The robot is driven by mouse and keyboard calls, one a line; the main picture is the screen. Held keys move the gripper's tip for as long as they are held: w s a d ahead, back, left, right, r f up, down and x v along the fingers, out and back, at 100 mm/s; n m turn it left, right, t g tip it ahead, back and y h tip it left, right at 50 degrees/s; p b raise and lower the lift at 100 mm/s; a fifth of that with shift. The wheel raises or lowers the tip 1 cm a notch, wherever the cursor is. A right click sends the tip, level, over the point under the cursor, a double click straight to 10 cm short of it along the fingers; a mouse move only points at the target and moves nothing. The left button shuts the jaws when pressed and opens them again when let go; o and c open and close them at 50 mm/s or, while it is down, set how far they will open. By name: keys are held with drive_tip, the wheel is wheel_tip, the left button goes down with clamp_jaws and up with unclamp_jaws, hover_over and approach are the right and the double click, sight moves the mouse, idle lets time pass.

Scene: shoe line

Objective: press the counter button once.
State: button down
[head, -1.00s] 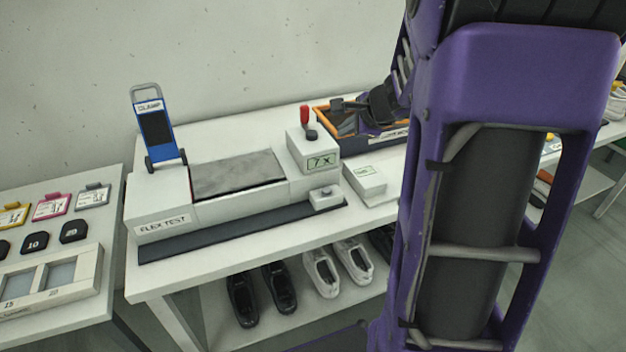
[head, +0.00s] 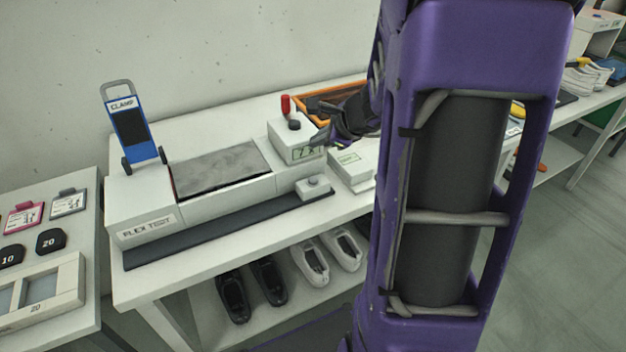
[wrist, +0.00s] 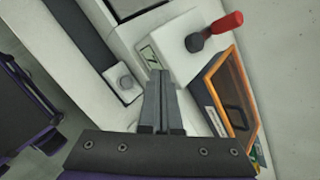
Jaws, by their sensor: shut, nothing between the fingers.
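The flex test machine (head: 225,195) stands on the white table. At its right end is a box with a small green display (head: 305,152), a red-handled lever (head: 286,105) and a dark knob base. A small box with a round grey button (head: 313,181) sits in front on the dark strip; the button also shows in the wrist view (wrist: 126,81). A separate low white box with a green label or display (head: 350,158) stands to the right, mostly hidden in the wrist view. My gripper (head: 320,143) is shut and empty, its tips (wrist: 161,73) over the display box's front edge, right of the round button in the wrist view.
An orange-rimmed crate (head: 345,88) lies behind and right of the display box. A blue clamp (head: 131,128) stands on the machine's left end. Shoes (head: 310,262) rest on the shelf below. A table with number tags (head: 50,240) is at left.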

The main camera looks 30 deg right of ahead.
wheel_tip(320, 180, down, 7)
drive_tip(key=b, duration=0.5)
drive_tip(key=shift+f+b, duration=0.15)
drive_tip(key=shift+b, duration=0.2)
drive_tip(key=shift+f+b, duration=0.45)
drive_tip(key=shift+b, duration=0.05)
idle(1.1)
drive_tip(key=shift+f+b, duration=0.4)
drive_tip(key=shift+b, duration=0.15)
drive_tip(key=shift+f+b, duration=0.55)
drive_tip(key=shift+b, duration=0.05)
idle(0.5)
drive_tip(key=shift+r, duration=0.15)
drive_tip(key=shift+r+p, duration=0.75)
drive_tip(key=shift+r, duration=0.05)
drive_tip(key=shift+r+p, duration=2.1)
drive_tip(key=shift+r, duration=0.45)
